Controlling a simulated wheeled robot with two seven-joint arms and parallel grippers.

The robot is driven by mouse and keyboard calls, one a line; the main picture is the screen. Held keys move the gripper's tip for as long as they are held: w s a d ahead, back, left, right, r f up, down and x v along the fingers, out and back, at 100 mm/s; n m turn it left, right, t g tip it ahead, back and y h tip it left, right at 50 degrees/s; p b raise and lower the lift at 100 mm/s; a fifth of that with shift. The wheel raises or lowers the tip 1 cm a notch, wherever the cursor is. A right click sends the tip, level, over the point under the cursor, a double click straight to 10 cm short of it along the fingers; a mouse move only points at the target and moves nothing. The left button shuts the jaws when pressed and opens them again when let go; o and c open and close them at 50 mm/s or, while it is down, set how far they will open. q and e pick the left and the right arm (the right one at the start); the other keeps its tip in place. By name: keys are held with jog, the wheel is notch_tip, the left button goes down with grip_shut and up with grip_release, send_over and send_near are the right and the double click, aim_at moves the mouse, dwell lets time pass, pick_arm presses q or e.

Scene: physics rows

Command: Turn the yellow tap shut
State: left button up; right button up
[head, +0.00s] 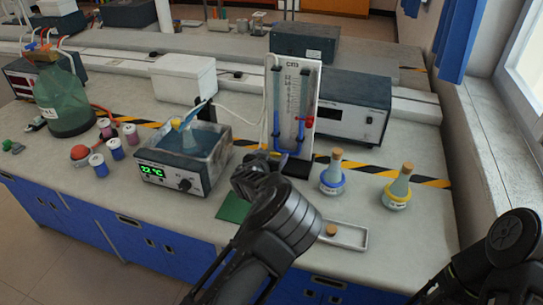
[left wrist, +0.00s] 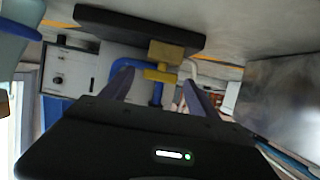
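The yellow tap (left wrist: 160,75) shows in the left wrist view as a short yellow bar below a brass block (left wrist: 166,52), with blue tubing beside it. The tap belongs to the manometer stand (head: 293,100) on the bench; in the head view my left gripper mostly hides it. My left gripper (head: 262,163) is at the foot of the stand. In the left wrist view its two fingers (left wrist: 157,79) are apart, one on each side of the tap, with gaps visible. I cannot tell any contact. My right gripper is out of view; only part of my right arm shows.
A water bath (head: 170,172) with a digital display stands left of the stand. Two corked flasks (head: 333,172) (head: 399,187) and a small white tray (head: 348,237) are to the right. A grey instrument (head: 352,107) stands behind.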

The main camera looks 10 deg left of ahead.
pick_arm(q)
jog(key=c, duration=1.3)
jog(key=shift+a+b, duration=0.2)
jog(key=shift+b, duration=0.15)
jog(key=shift+a+m+h+b, duration=0.2)
jog(key=shift+m+h+b, duration=0.25)
jog(key=shift+m+h, duration=0.2)
jog(key=shift+w+a+r+m+h, duration=0.1)
jog(key=shift+m+h, duration=0.35)
jog(key=shift+h, duration=0.2)
jog(key=m+h+p, duration=0.1)
jog(key=m+g+h+p, duration=0.1)
jog(key=shift+w+a+r+m+h, duration=0.1)
jog(key=shift+a+m+h, duration=0.2)
jog(key=shift+h, duration=0.1)
jog(key=shift+m+g+h+p, duration=0.3)
jog(key=shift+m+g+h, duration=0.1)
jog(key=shift+w+f+m+g+h, duration=0.15)
jog(key=shift+f+m+g+h, duration=0.05)
jog(key=shift+m+g+h, duration=0.6)
